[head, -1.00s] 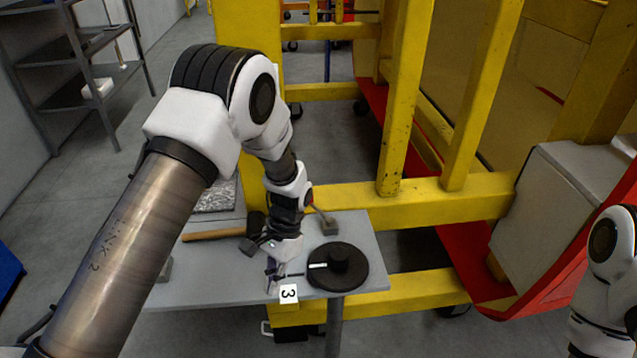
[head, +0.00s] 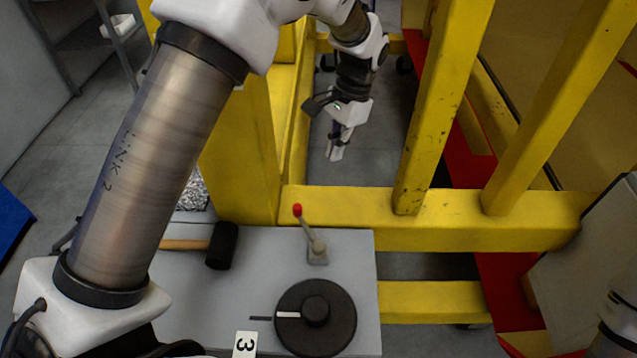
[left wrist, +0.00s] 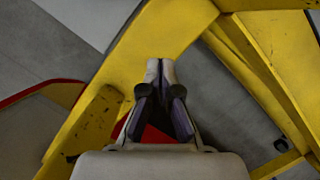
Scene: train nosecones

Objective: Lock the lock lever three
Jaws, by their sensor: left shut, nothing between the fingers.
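The lever (head: 309,233) has a red knob and a small grey base. It stands near the far right corner of the grey table, leaning up and to the left in the head view. A white label with a black 3 (head: 244,344) is at the near side. Beside it lies a round black dial (head: 335,335) with a white mark pointing left. My left gripper (head: 335,155) is shut and empty, apart from the lever and above it in the picture. Its closed fingertips show in the left wrist view (left wrist: 160,72). My right gripper is out of view.
The grey table (head: 190,295) holds a hammer (head: 222,246) with a black head and wooden handle. A yellow frame (head: 430,218) with upright posts stands just behind the table. A grey box (head: 590,255) is at the right. Yellow beams surround my left fingertips in the wrist view.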

